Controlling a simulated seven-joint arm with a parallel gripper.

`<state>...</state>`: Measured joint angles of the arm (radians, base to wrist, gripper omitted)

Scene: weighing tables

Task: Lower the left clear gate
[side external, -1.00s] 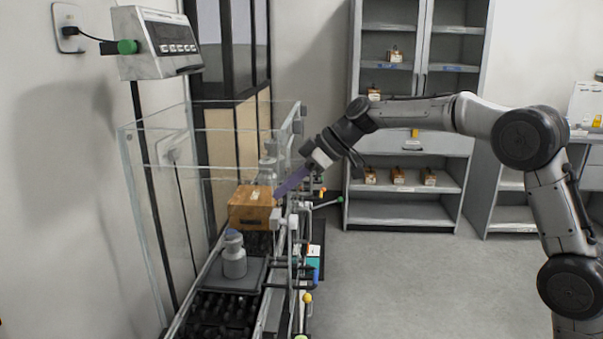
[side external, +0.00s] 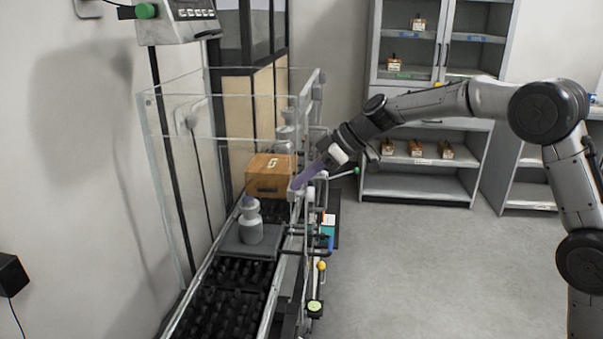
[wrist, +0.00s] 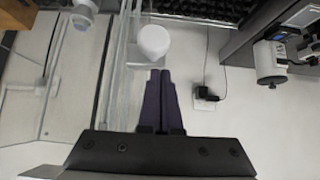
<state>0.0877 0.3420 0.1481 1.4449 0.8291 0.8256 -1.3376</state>
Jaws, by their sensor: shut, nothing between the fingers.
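Clear panels (side external: 163,190) with pale edges stand around the weighing table's track in the side view. I cannot tell which panel is the left gate, or its exact height. My gripper (side external: 294,188) has its purple fingers pressed together, angled down at the right-hand rail beside the wooden box (side external: 268,178). In the wrist view, my gripper (wrist: 160,73) is shut and empty. A white round knob (wrist: 154,41) is just beyond the fingertips; contact cannot be told. Clear panel edges (wrist: 115,75) run just left of the fingers.
A grey bottle-shaped weight (side external: 250,222) stands on a dark plate over the black roller track (side external: 225,300). A display unit (side external: 180,25) is above the track. Shelves (side external: 420,185) stand behind. The floor (side external: 420,270) on the right is clear.

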